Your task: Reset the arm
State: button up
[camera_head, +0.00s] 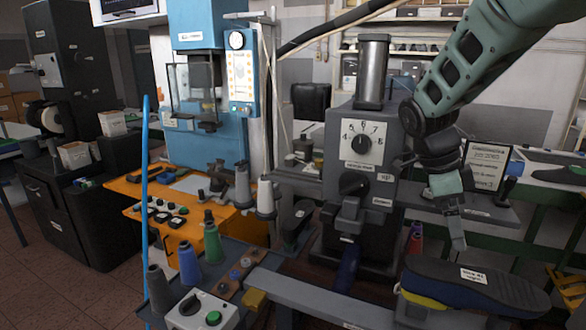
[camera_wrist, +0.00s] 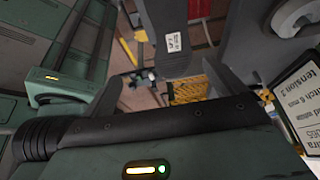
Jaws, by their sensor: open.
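My arm comes in from the upper right of the head view and bends down at the wrist. My gripper (camera_head: 456,238) hangs beside the grey machine, above the dark labelled shoe piece (camera_head: 478,282). In the wrist view my gripper (camera_wrist: 160,76) shows its two grey fingers spread apart, with nothing held between them. A grey part with a white label (camera_wrist: 174,42) is beyond the fingers there.
A grey machine (camera_head: 361,147) with a numbered dial stands close left of my wrist. A sign (camera_head: 487,166) stands just right of it. Thread spools (camera_head: 213,240) and a control box (camera_head: 200,310) are at the front left. A blue machine (camera_head: 208,70) stands farther back.

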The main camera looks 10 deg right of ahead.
jog(key=s+a+f+n+t+y+b, duration=0.1)
jog(key=s+a+f+n, duration=0.15)
jog(key=a+n, duration=0.45)
jog(key=s+a+f+n+y+b, duration=0.1)
jog(key=s+a+f+n+b, duration=0.1)
jog(key=a+f+n, duration=0.4)
jog(key=s+a+f+n+t+y+b, duration=0.1)
jog(key=s+a+n+y+b, duration=0.1)
jog(key=s+a+n, duration=1.1)
jog(key=n, duration=0.7)
jog(key=shift+f+t, duration=0.3)
jog(key=shift+t, duration=0.1)
